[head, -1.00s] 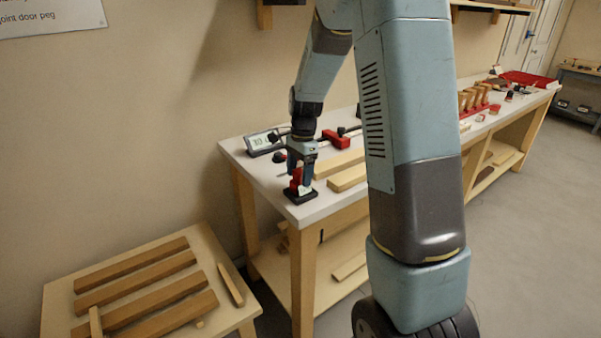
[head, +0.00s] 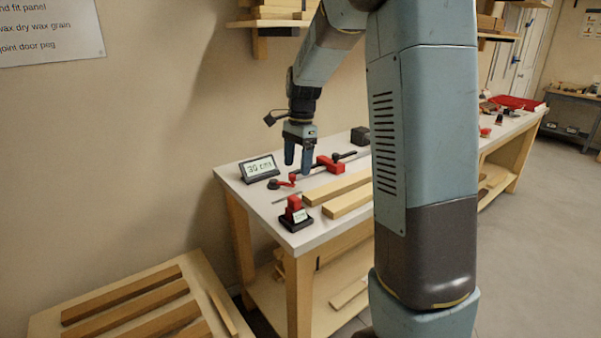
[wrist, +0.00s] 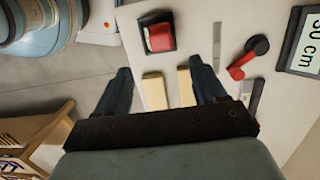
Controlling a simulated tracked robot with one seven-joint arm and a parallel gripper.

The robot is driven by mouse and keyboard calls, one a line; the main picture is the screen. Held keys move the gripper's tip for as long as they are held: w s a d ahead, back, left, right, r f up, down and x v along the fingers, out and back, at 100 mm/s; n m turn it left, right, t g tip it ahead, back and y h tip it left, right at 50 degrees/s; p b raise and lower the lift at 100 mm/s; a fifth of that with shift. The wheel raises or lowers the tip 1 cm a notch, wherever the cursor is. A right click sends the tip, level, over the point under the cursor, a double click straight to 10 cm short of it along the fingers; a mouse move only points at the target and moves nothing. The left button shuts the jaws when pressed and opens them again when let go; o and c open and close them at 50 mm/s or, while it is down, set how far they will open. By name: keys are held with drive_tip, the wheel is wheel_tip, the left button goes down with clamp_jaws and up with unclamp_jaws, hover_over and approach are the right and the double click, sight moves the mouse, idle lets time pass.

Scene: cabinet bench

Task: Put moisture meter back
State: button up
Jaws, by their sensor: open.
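The moisture meter is most likely the small red device with a pale face (head: 294,208). It sits upright in a black base (head: 297,222) at the near left corner of the bench. In the wrist view the red device (wrist: 158,38) shows from above in its black holder. My gripper (head: 297,168) is open and empty, raised above the bench behind the device. In the wrist view my gripper (wrist: 162,78) has its fingers spread, with nothing between them but wood strips lying farther below.
A display reading 30 cm (head: 259,168) stands at the bench's back left. A red-handled tool (head: 284,182), a red clamp (head: 330,163) and pale wood strips (head: 338,187) lie on the bench. A low table (head: 213,287) with wood slats stands at front left.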

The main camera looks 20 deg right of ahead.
drive_tip(key=s+r+n+t, duration=0.1)
drive_tip(key=s+r+n, duration=0.25)
drive_tip(key=s, duration=0.35)
drive_tip(key=s+r+n+t, duration=0.2)
drive_tip(key=s+r+n, duration=0.1)
drive_tip(key=s+r, duration=0.25)
drive_tip(key=s+n+t+h, duration=0.1)
drive_tip(key=s+n+t, duration=0.2)
drive_tip(key=s+n, duration=0.5)
drive_tip(key=s, duration=0.8)
drive_tip(key=shift+s+a+r, duration=0.25)
drive_tip(key=shift+s+a, duration=0.05)
drive_tip(key=shift+a, duration=0.1)
